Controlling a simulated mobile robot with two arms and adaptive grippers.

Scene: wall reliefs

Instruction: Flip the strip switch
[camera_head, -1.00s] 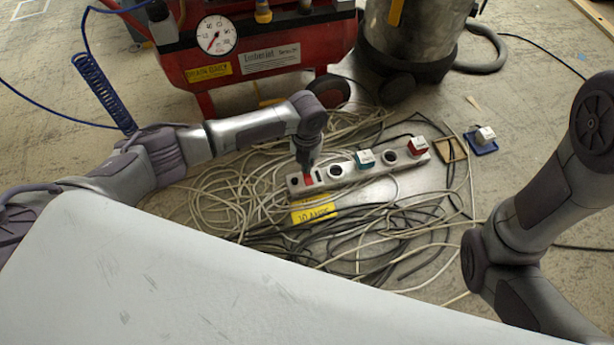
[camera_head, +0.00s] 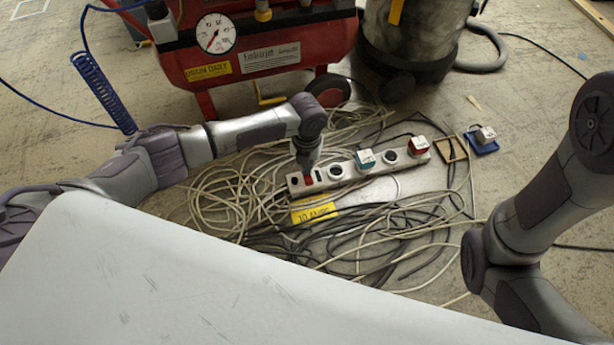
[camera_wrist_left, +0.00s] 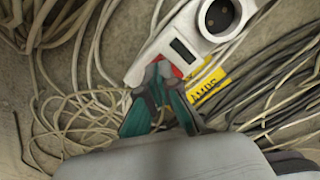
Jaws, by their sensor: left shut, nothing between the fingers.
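The white power strip (camera_head: 349,173) lies on the floor among cables, angled up to the right. Its red switch (camera_head: 308,179) is at the left end, and a sliver of red also shows in the left wrist view (camera_wrist_left: 177,71). My left gripper (camera_head: 307,173) points down with its shut, empty fingertips at the switch. In the left wrist view the fingertips (camera_wrist_left: 162,76) overlap the strip's end and hide most of the switch. I cannot tell whether they touch it or which way the switch is tipped. My right arm shows at the right edge, but its gripper is out of view.
A yellow label (camera_head: 314,212) lies just in front. Loose cables surround it. A red compressor (camera_head: 255,55) and a vacuum drum (camera_head: 410,40) stand behind. A pale surface (camera_head: 200,270) fills the foreground.

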